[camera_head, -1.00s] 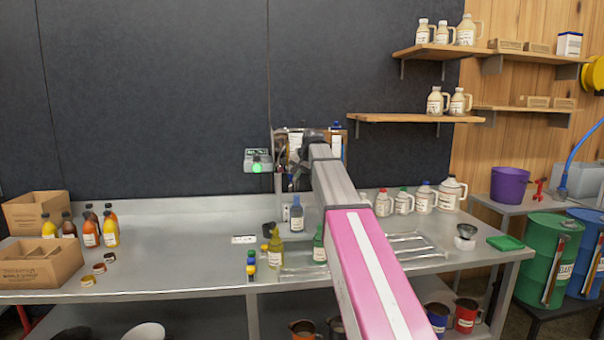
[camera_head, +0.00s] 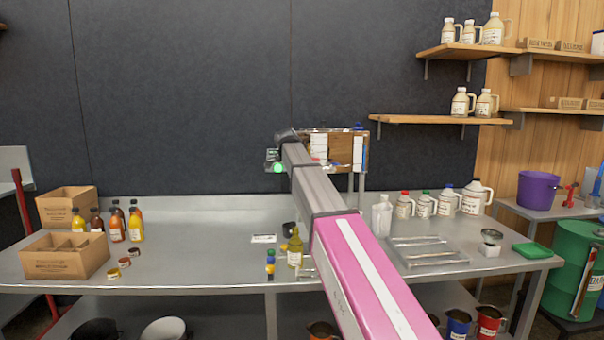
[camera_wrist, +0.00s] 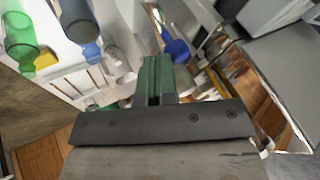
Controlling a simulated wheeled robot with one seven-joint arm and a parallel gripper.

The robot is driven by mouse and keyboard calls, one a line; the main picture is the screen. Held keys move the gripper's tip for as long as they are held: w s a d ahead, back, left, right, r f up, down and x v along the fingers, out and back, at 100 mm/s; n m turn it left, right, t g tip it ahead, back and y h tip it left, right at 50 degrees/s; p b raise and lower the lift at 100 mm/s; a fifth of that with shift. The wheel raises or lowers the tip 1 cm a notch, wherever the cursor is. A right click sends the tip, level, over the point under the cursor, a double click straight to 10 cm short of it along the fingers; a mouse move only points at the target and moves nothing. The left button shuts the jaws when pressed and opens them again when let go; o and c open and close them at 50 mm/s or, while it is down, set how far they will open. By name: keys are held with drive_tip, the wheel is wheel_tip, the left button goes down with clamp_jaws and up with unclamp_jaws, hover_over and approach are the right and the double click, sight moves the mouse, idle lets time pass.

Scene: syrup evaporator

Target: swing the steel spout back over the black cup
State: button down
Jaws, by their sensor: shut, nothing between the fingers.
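My gripper (camera_wrist: 157,65) shows in the wrist view as two green fingers closed together with nothing between them. In the head view, the dark end of my arm hides the fingers beside the small grey box with a green light (camera_head: 277,167). The black cup (camera_head: 288,229) stands on the steel bench, just left of my arm and partly covered by it. I cannot make out the steel spout for certain in the head view; my arm covers the area above and right of the cup. Grey metal parts lie right of my fingers in the wrist view, but I cannot tell if one is the spout.
A yellow-green bottle (camera_head: 295,248) and small coloured caps stand in front of the cup. A board with papers (camera_head: 340,150) is behind my arm. The bench left of the cup is mostly clear.

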drive_tip(key=w+m, duration=0.1)
drive_tip(key=w+a+m+h, duration=0.1)
drive_tip(key=w+m+g, duration=0.1)
drive_tip(key=shift+a+h, duration=0.3)
drive_tip(key=shift+a, duration=0.05)
drive_tip(key=shift+w+a, duration=0.15)
drive_tip(key=shift+w, duration=0.3)
